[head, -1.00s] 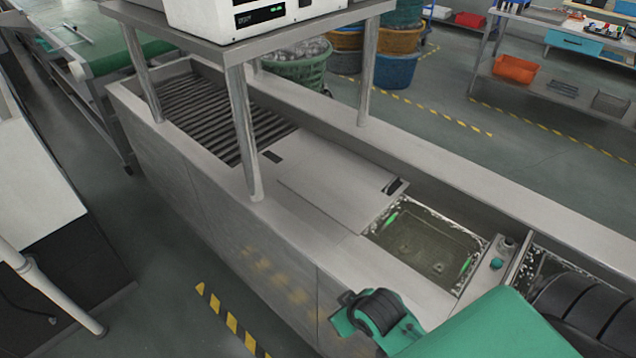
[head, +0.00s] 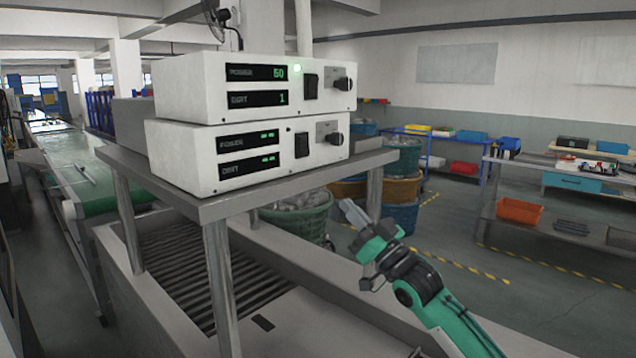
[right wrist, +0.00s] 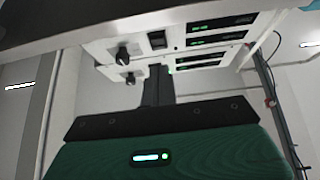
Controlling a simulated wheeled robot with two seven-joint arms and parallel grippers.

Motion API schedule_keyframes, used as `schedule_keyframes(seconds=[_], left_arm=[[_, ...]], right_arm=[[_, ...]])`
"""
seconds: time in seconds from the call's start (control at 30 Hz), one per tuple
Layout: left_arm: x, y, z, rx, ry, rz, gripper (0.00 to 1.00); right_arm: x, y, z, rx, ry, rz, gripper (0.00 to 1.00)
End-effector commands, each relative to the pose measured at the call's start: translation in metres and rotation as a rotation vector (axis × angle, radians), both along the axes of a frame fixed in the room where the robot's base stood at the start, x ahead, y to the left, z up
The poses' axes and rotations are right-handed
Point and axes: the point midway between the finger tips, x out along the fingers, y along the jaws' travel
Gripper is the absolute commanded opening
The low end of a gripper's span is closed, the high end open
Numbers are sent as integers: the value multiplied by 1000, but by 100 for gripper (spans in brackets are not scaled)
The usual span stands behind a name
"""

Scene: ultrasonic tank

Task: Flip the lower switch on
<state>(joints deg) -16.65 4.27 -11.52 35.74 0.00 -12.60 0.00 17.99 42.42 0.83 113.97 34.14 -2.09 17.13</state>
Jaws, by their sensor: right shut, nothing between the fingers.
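Two white control boxes are stacked on a steel shelf. The lower box (head: 210,168) has a black rocker switch (head: 302,145) between its displays and a round knob (head: 335,139). Its displays show only small green marks, and its indicator looks dark. The upper box (head: 190,90) shows 50 and 1, with a lit green lamp. My right gripper (head: 350,212) is shut and empty, in front of the shelf's right end and below the boxes, apart from them. The right wrist view is upside down; the lower switch (right wrist: 158,40) shows beyond my fingers (right wrist: 157,85). My left gripper is out of view.
The steel shelf (head: 265,193) stands on metal legs above the tank line, with its front edge near my right gripper. Bins (head: 400,190) and a roller bed (head: 200,270) lie behind and below. The space before the box fronts is clear.

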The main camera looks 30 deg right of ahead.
Motion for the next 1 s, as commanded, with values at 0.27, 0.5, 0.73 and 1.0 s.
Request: schedule_keyframes(seconds=[0.27,0.5,0.73,1.0], left_arm=[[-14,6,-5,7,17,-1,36],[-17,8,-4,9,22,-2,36],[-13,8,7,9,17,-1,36],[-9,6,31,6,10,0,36]], right_arm=[[-6,-12,28,22,-87,15,0],[-5,-11,28,21,-84,14,0],[9,-7,43,22,-84,13,0],[45,5,74,22,-84,13,0]])
